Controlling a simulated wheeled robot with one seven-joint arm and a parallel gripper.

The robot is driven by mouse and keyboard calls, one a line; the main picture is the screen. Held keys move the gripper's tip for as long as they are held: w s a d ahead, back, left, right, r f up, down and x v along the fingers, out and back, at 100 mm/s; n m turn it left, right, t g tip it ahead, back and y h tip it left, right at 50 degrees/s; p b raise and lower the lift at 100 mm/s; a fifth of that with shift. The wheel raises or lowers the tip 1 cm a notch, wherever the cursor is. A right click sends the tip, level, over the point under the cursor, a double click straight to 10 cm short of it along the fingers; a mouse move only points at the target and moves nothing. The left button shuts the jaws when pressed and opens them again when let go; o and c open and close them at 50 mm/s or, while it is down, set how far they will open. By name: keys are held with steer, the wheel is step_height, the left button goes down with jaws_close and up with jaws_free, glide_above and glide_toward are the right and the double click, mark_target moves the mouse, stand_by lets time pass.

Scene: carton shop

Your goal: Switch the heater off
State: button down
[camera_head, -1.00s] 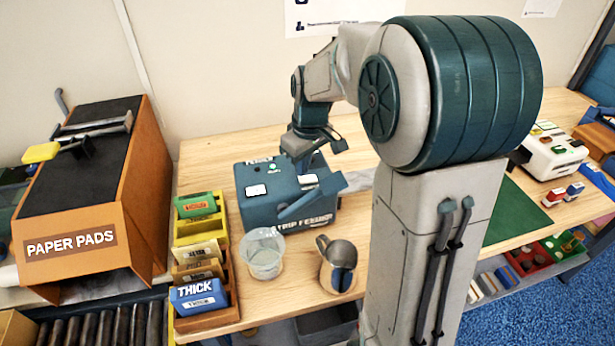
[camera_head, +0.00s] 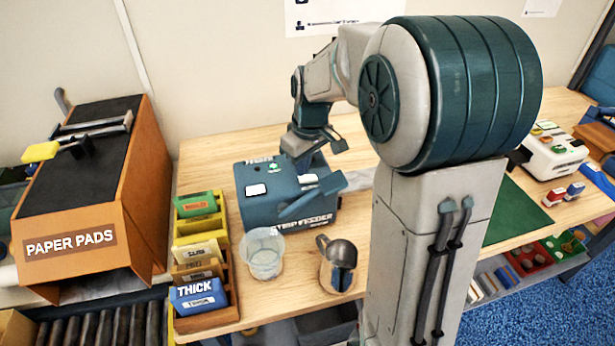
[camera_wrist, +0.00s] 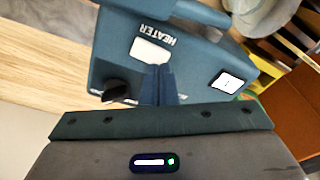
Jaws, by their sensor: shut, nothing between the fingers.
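The blue strip feeder box (camera_head: 262,212) stands on the wooden bench, with white plates and a small green spot on its top and a lever along its front. In the wrist view the lettering HEATER (camera_wrist: 157,33) appears upside down above a white plate (camera_wrist: 150,50). A black knob (camera_wrist: 116,90) sits on the box to the left of my fingers, and a second white plate (camera_wrist: 228,82) is to the right. My gripper (camera_wrist: 158,72) is shut and empty, its tips at the lower edge of the HEATER plate. I cannot tell whether they touch it. The heater's switch position is unclear.
A clear cup (camera_head: 262,252) and a metal jug (camera_head: 338,265) stand in front of the box. A rack (camera_head: 207,315) with coloured blocks is at left, beside the orange PAPER PADS stand (camera_head: 75,245). A white device (camera_head: 552,155) stands at the far right.

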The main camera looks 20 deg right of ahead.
mark_target(304, 180)
steer(key=shift+f+b, duration=0.6)
steer(key=shift+f, duration=0.2)
steer(key=shift+r, duration=0.15)
steer(key=shift+r+p, duration=2.5)
steer(key=shift+r, duration=0.9)
steer(key=s+r+m+t, duration=0.2)
steer(key=s+m, duration=0.4)
steer(key=s, duration=1.5)
steer(key=shift+h+b, duration=0.4)
steer(key=shift+r, duration=0.1)
